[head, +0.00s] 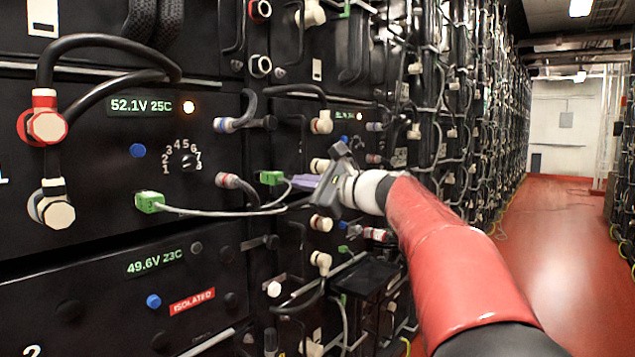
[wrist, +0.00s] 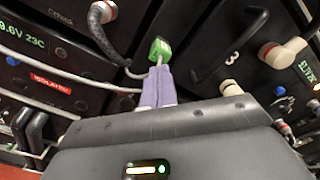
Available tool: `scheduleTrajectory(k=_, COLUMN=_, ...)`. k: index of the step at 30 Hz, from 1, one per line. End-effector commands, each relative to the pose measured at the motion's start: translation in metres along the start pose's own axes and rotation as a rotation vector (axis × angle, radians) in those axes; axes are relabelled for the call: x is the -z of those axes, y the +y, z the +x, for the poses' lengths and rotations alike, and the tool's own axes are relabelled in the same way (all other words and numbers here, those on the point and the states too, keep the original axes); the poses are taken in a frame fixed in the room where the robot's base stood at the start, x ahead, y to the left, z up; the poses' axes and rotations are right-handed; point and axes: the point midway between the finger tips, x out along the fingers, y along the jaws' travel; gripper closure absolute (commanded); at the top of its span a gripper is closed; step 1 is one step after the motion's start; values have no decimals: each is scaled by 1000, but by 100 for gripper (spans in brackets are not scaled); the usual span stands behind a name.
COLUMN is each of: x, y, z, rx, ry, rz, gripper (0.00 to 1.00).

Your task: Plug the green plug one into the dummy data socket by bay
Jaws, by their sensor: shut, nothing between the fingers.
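A green plug (head: 270,178) sits on the rack's front just left of my fingertips; a cable runs from it. It also shows in the wrist view, where the green plug (wrist: 160,49) stands just beyond the fingers. My gripper (head: 298,183) has pale purple fingers, shut with nothing held, pointing at the rack. In the wrist view the fingertips (wrist: 158,76) lie close together at the plug's cable end; I cannot tell whether they touch it. A second green plug (head: 149,202) with a grey cable is further left. I cannot tell which opening is the dummy data socket.
Black battery modules fill the left, with a red isolated label (head: 192,302), a numbered dial (head: 188,161) and thick black cables (head: 95,45). Cream connectors (head: 322,222) and looping cables stick out around my gripper. The red aisle floor (head: 540,230) at right is clear.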

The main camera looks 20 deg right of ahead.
Motion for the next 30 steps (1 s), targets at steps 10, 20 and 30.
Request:
scheduleTrajectory(k=10, x=0, y=0, z=21, rx=1, ry=1, rz=2, gripper=100)
scheduleTrajectory(k=20, x=0, y=0, z=22, rx=0, ry=0, rz=2, gripper=100)
scheduleTrajectory(k=30, x=0, y=0, z=29, rx=0, ry=0, rz=2, gripper=100)
